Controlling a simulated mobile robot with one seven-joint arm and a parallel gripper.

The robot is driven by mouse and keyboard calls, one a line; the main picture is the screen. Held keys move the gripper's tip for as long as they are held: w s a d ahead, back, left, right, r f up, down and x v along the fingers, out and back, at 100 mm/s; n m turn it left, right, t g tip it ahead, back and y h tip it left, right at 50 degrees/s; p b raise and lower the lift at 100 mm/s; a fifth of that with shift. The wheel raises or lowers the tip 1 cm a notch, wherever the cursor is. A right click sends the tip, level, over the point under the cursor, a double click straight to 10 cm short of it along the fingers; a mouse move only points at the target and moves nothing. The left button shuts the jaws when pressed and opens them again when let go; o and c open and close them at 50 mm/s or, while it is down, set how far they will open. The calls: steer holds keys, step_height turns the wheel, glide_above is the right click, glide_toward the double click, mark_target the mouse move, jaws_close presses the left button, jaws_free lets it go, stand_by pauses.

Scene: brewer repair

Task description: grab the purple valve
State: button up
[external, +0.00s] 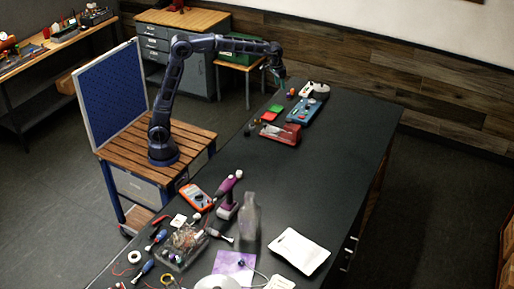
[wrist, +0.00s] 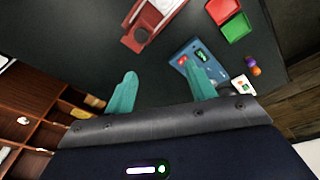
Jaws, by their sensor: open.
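My gripper (external: 277,74) is at the end of the outstretched arm, above the far end of the black table. In the wrist view its two teal fingers (wrist: 160,72) are spread wide with nothing between them. A small purple piece (wrist: 250,62) sits on the table to the right of the fingers, touching or very near a small orange piece (wrist: 256,71). The purple piece may be the valve; it is too small to tell its shape. In the external view I cannot make out the purple piece clearly.
A blue panel (external: 296,113) with small parts lies near the fingers. Green (external: 276,108) and red (external: 268,116) bins and a red-and-grey box (wrist: 150,22) stand near it. A white block (wrist: 243,85) is beside the orange piece. The table's middle is clear; tools crowd its near end.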

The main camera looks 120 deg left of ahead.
steer(key=a+f+n, duration=0.2)
steer(key=a+f, duration=0.3)
steer(key=a, duration=0.7)
steer(key=n+g+h, duration=0.1)
steer(key=n+g, duration=0.1)
steer(key=n, duration=0.3)
glide_toward(289, 94)
steer(key=shift+s+d+f, duration=0.1)
steer(key=shift+d, duration=0.2)
steer(key=shift+s+a+f, duration=0.1)
steer(key=shift+f, duration=0.1)
step_height(289, 94, down, 5)
steer(key=shift+f, duration=0.2)
steer(key=shift+s+a+f, duration=0.1)
steer(key=shift+a+f, duration=0.05)
steer(key=shift+f, duration=1.15)
steer(key=shift+s+a+f, duration=0.1)
steer(key=shift+a+f, duration=0.05)
steer(key=shift+f, duration=1.15)
steer(key=shift+c, duration=0.4)
steer(key=c, duration=1.1)
